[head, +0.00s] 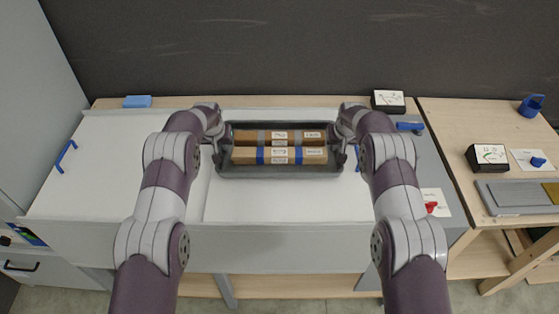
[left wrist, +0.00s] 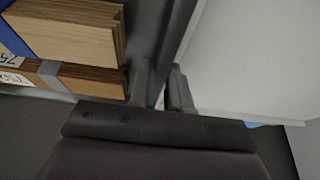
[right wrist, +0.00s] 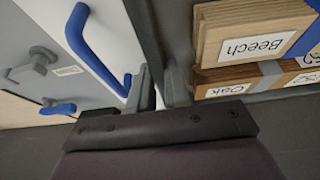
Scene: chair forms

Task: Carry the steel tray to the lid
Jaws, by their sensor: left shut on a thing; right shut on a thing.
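The steel tray (head: 280,172) is dark grey and long, and sits level between my two arms in the head view. It holds wood bundles (head: 279,155) with blue and grey bands and labels; in the right wrist view, labels read Beech and Oak. My left gripper (head: 219,152) is shut on the tray's left end wall, which the left wrist view also shows (left wrist: 182,35). My right gripper (head: 345,152) is shut on its right end wall (right wrist: 143,28). White lid panels (head: 95,165) with blue handles lie below and around it. I cannot tell whether the tray touches them.
A blue handle (head: 66,156) stands at the left panel edge. A blue block (head: 137,101) lies at the back left. Black boxes (head: 388,101), a red knob (head: 431,206) and a side bench (head: 450,130) are at the right. The front white panel (head: 285,210) is bare.

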